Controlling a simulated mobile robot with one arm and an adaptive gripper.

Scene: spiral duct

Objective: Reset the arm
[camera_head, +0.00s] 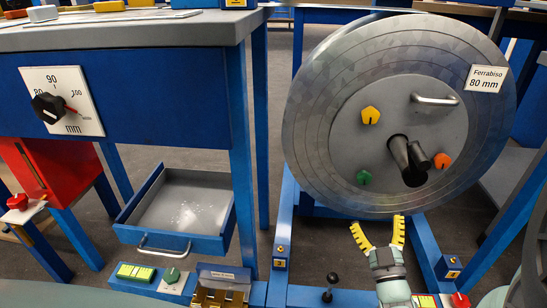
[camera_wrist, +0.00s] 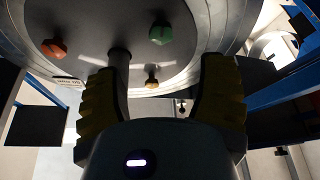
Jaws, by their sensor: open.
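My gripper (camera_head: 378,237) is open, with yellow ribbed fingers, and nothing shows between them. In the head view it is at the lower right, in front of the lower edge of a large grey disc (camera_head: 335,110). In the wrist view my gripper (camera_wrist: 163,100) has its two fingers spread wide, with the disc (camera_wrist: 205,12) behind and above them. The disc carries a yellow knob (camera_head: 370,115), a green knob (camera_head: 364,177), an orange knob (camera_head: 442,161), a metal handle (camera_head: 434,99) and a dark central shaft (camera_head: 404,160).
A blue bench with a dial (camera_head: 48,107) stands at the left, with an open drawer (camera_head: 185,205) below it. A control panel with a green switch (camera_head: 171,274) is at the bottom. A small black lever (camera_head: 331,282) stands left of my gripper. Blue frame posts flank the disc.

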